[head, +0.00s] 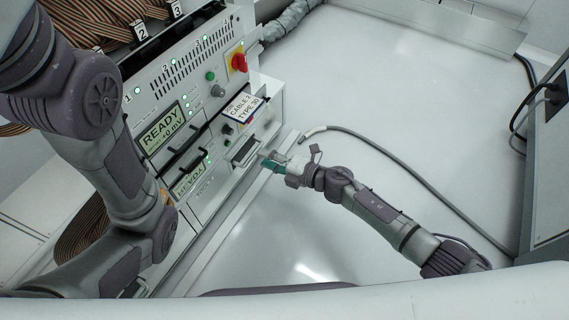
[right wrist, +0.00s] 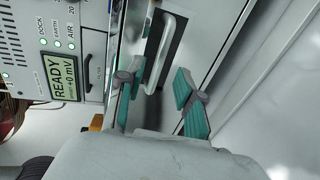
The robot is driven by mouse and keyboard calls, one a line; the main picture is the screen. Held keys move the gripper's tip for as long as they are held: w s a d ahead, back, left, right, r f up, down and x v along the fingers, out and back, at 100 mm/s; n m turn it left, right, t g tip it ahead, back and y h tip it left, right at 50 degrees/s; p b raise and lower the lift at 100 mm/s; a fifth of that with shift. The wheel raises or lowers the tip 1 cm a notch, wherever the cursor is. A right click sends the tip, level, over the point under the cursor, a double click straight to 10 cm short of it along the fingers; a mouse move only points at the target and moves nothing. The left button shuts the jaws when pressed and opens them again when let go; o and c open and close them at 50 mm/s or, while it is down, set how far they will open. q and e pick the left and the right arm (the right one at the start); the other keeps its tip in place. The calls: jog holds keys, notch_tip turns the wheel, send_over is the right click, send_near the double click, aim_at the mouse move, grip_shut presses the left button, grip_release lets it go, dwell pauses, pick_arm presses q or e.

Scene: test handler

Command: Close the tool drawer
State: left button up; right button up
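The tool drawer's pale front (head: 214,186), lettered TOOLS, is low on the test handler, with a bar handle (head: 243,150) over a dark recess. The handle (right wrist: 168,50) also shows in the right wrist view. I cannot tell how far the drawer stands out. My right gripper (head: 272,162) is just right of the handle in the head view. In the right wrist view its teal fingers (right wrist: 155,86) are apart, with the handle's near end seen between them. I cannot tell whether they touch it. My left arm hangs at the left; its gripper is not in view.
The READY display (head: 162,128) and a red switch (head: 239,62) are on the handler's front. A CABLE 2 TYPE 30 label (head: 243,107) is above the drawer handle. A grey cable (head: 400,172) crosses the pale floor (head: 370,80). The floor right of the handler is mostly clear.

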jog(key=v, duration=0.7)
jog(key=shift+s, duration=0.1)
